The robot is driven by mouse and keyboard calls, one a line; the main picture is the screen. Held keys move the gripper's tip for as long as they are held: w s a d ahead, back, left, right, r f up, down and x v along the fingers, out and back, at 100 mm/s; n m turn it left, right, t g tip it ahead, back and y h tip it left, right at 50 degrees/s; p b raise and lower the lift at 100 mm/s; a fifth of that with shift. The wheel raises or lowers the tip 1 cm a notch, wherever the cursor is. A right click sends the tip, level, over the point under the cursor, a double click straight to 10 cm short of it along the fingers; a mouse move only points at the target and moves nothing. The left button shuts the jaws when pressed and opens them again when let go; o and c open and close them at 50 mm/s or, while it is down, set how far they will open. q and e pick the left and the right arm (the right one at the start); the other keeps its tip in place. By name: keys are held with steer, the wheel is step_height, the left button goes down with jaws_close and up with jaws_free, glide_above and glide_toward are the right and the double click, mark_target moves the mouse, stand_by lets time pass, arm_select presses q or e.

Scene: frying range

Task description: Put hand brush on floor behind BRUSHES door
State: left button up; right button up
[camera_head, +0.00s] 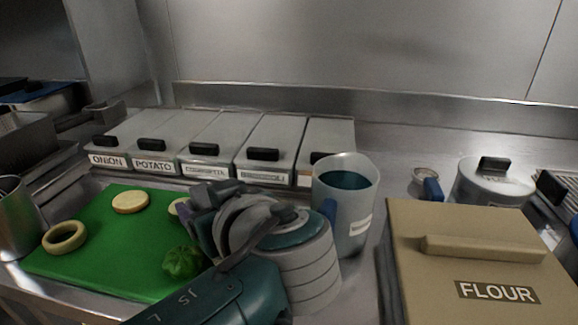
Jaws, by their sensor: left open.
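I see no hand brush and no BRUSHES door in the head view, and the floor is also out of sight. My left arm reaches in from the bottom, and my left gripper (205,203) is over the right part of a green chopping board (105,268). The gripper is open. The wrist hides much of it, and I see nothing held in it. My right gripper is not in view.
Lidded bins (205,148) stand behind. A jug (346,215) stands close right of my wrist. A FLOUR bin (470,230) and a lidded pot (494,184) are further right.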

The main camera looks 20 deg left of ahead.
arm_select(q)
steer(key=shift+s+d+f, duration=0.1)
steer(key=shift+s+d, duration=0.05)
steer(key=shift+d, duration=0.05)
steer(key=shift+c, duration=0.4)
jaws_close()
